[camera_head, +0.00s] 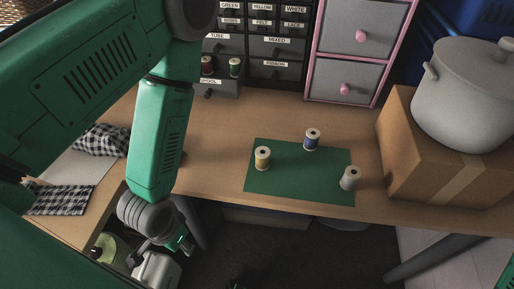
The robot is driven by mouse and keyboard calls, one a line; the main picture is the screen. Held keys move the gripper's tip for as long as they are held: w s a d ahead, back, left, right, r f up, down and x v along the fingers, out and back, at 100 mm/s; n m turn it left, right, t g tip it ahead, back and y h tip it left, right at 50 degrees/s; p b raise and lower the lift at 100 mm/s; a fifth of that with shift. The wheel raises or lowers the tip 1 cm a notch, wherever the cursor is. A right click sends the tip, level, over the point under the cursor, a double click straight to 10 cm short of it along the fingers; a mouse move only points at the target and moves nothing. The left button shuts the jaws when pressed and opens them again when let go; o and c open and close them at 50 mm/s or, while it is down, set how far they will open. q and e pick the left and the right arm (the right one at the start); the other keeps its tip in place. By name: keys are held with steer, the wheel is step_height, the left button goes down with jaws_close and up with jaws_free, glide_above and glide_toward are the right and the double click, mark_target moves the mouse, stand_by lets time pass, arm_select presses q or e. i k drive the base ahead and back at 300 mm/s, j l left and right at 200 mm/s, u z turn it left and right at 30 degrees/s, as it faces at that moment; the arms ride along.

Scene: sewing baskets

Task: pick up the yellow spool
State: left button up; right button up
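The yellow spool (262,158) stands upright on the left part of a green mat (290,181) on the wooden desk. A blue spool (312,139) stands near the mat's back edge, and a grey-white spool (350,178) stands at its right edge. My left arm comes in from the left and hangs down in front of the desk. My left gripper (180,243) is at its lower end, below the desk's front edge and well apart from the yellow spool. Its fingers cannot be made out clearly. My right gripper is not seen.
Labelled dark drawers (275,48) and pink-edged drawers (347,78) stand behind. Red and green spools sit in an open drawer (222,87). At right, a cardboard box (410,160) bears a grey pot (465,105). Checked cloth (62,200) lies at left. Desk around the mat is clear.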

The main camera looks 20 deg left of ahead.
mark_target(262, 153)
steer(key=k+j, duration=0.1)
steer(key=k, duration=0.4)
steer(key=k+j, duration=0.15)
steer(key=k, duration=0.35)
